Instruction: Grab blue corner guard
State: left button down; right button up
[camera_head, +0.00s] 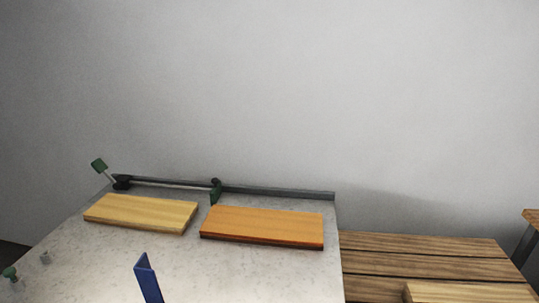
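A blue corner guard (149,279), a narrow angled piece, shows at the bottom edge of the head view, left of centre. Its upper end is visible over the pale table surface, and its lower part is cut off by the frame. I cannot tell whether it stands on the table or leans. Neither of my grippers shows in this view.
A pale speckled table (80,262) holds a light wooden board (142,213) and an orange-brown board (263,226). A dark bar with green clamp parts (215,190) runs along the back. A slatted wooden surface (420,256) lies to the right.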

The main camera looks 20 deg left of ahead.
aim_at(146, 277)
jog(key=u, duration=1.4)
